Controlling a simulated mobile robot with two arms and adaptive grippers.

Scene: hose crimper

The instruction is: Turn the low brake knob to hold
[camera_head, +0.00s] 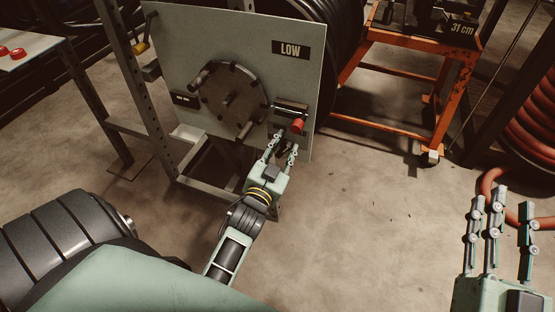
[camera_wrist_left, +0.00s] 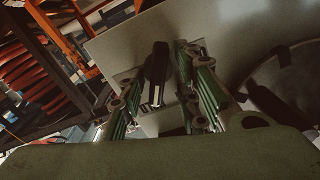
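The low panel (camera_head: 225,45) is a grey upright plate with a black "LOW" sign (camera_head: 291,50). A small red-orange knob (camera_head: 297,126) sits at its lower right, beside a small dark fitting (camera_head: 291,107). My left gripper (camera_head: 284,147) is just below and in front of the knob, fingers pointing at it. In the left wrist view a dark bar-shaped part (camera_wrist_left: 156,72) stands between the spread fingers, with gaps on both sides; I cannot tell if it is the knob. The hold marking is not readable. My right gripper (camera_head: 502,225) is open and empty at the lower right.
A dark round hub (camera_head: 232,97) with projecting handles is on the panel left of the knob. An orange wheeled cart (camera_head: 405,118) stands behind to the right. Red hose coils (camera_head: 530,125) are at the right edge. The floor between the panel and my right gripper is clear.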

